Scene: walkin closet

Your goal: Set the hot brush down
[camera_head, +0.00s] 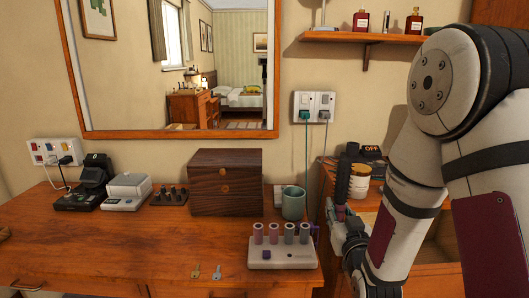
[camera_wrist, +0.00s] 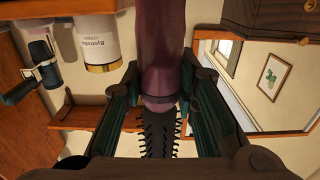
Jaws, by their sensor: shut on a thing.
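The hot brush (camera_head: 341,182) stands roughly upright above the right end of the dresser, its dark bristled barrel upward. My gripper (camera_head: 347,228) is shut on its dark purple handle. In the wrist view, the handle (camera_wrist: 163,45) runs down between my gripper's fingers (camera_wrist: 160,100), and the black bristles (camera_wrist: 158,135) show beyond it. The handle's far end is cut off by the frame. In the head view my wrist and arm hide part of the gripper, and I cannot see the brush touching any surface.
A white jar (camera_head: 359,182) and a black device marked OFF (camera_head: 371,151) stand close behind the brush. A green cup (camera_head: 293,203), a rack of rollers (camera_head: 282,258) and a wooden box (camera_head: 225,183) are to the left. The dresser's left front (camera_head: 110,250) is clear. A shelf (camera_head: 360,38) hangs above.

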